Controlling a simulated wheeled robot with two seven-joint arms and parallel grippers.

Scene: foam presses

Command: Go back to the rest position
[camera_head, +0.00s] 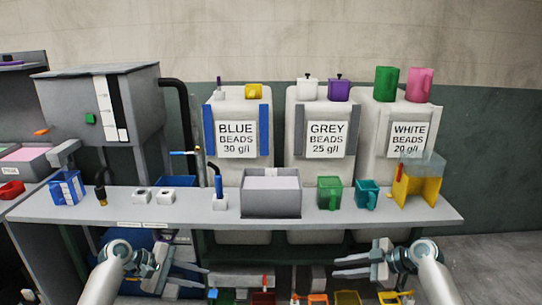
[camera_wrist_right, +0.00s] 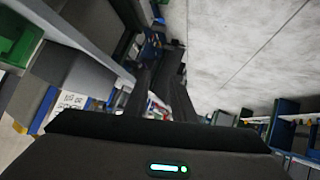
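My left gripper (camera_head: 204,283) is at the lower left of the head view, in front of the shelf and below its top. Its fingers point right, are spread apart and hold nothing. My right gripper (camera_head: 335,267) is at the lower right of the head view, also below the shelf top, with fingers pointing left. Its fingers are apart and empty. In the right wrist view its dark fingers (camera_wrist_right: 160,90) reach away from the camera with nothing clear held between them. Neither gripper touches anything that I can see.
A grey shelf (camera_head: 335,215) spans the view and carries a grey box (camera_head: 271,205), a green jug (camera_head: 329,192), a teal jug (camera_head: 367,195) and a yellow scoop-like stand (camera_head: 424,184). Bead containers labelled blue (camera_head: 237,180), grey (camera_head: 322,172) and white stand behind. Colourful bins lie below.

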